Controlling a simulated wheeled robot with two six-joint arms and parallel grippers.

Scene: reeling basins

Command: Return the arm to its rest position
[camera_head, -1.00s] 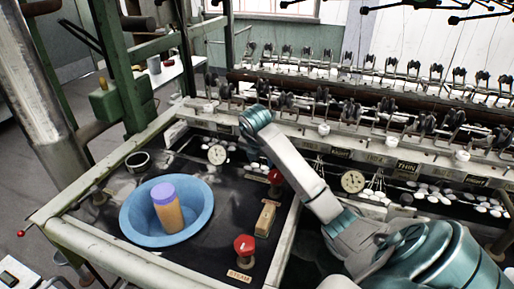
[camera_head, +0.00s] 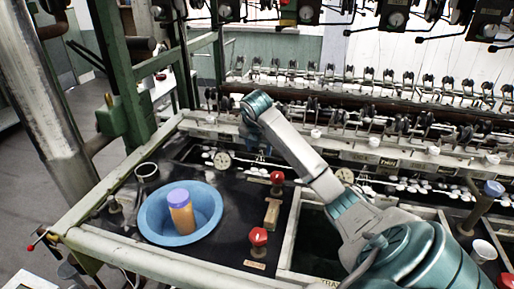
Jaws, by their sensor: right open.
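My right arm comes in from the lower right and reaches up and left over the reeling bench, its pale links and teal joints bent at a high elbow. Its far end drops behind the elbow, where my right gripper (camera_head: 262,150) shows small and dark, largely hidden by the arm. I see nothing held there. It is beyond the blue basin (camera_head: 153,222) and apart from it. An orange jar with a purple lid (camera_head: 181,212) stands in the basin. My left gripper is out of view.
Red valve knobs (camera_head: 258,236) and a small tan block (camera_head: 272,214) stand right of the basin. A dark round cup (camera_head: 147,172) is behind it. A green post (camera_head: 118,80) rises at left. The reeling machine (camera_head: 400,115) spans the back. A white cup (camera_head: 482,251) is at right.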

